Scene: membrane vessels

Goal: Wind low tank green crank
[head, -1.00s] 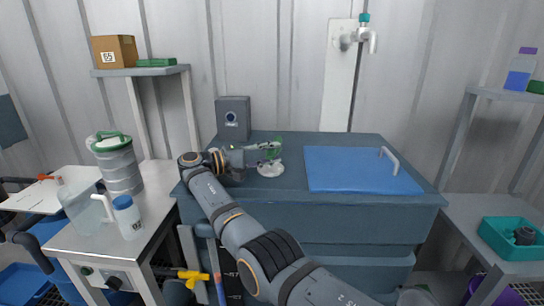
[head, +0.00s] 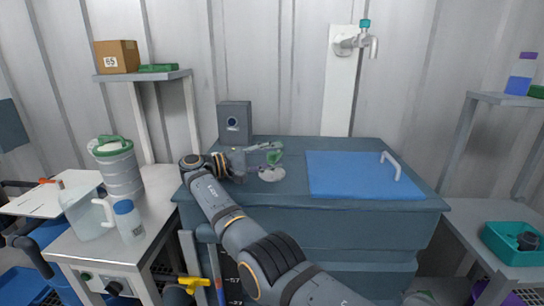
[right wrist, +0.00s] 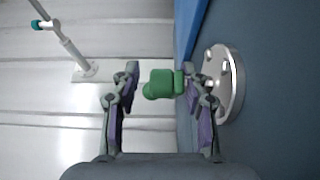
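The green crank (head: 274,157) stands above a round pale metal flange (head: 271,174) on top of the low blue-grey tank (head: 290,219). My right gripper (head: 264,147) is at the crank and partly hides it. In the right wrist view, the green crank handle (right wrist: 161,84) lies between the two spread fingers of my right gripper (right wrist: 160,90). There is a clear gap to the left finger; the handle is close to the right finger, and I cannot tell if they touch. The flange also shows at the right of that view (right wrist: 235,83). My left gripper is not in view.
A blue lid (head: 350,175) with a pale handle lies on the tank's right part. A grey box (head: 235,120) stands at the back left of the tank top. A wall tap (head: 355,42) is behind. Containers fill the left bench (head: 158,220).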

